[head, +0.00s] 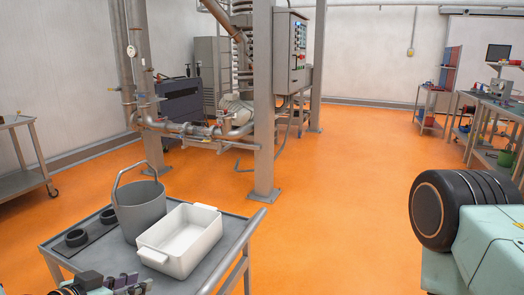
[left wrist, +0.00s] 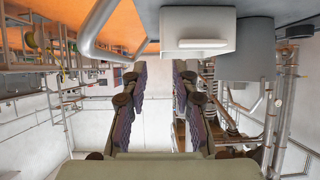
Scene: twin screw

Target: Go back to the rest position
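My left gripper (head: 128,285) shows at the bottom left of the head view, in front of the near edge of the grey cart (head: 232,262). In the left wrist view my left gripper (left wrist: 158,80) has its two fingers wide apart, with nothing between them. My right gripper is not in view. On the cart stand a white rectangular bin (head: 183,240) and a grey bucket (head: 140,212) with its handle up. The wrist view appears upside down, with the white bin (left wrist: 200,45) at its top, apart from the fingers.
A steel pillar (head: 264,120) with pipes and a control box (head: 291,50) stands behind the cart. Workbenches (head: 490,110) line the far right. The orange floor (head: 340,190) in the middle is clear.

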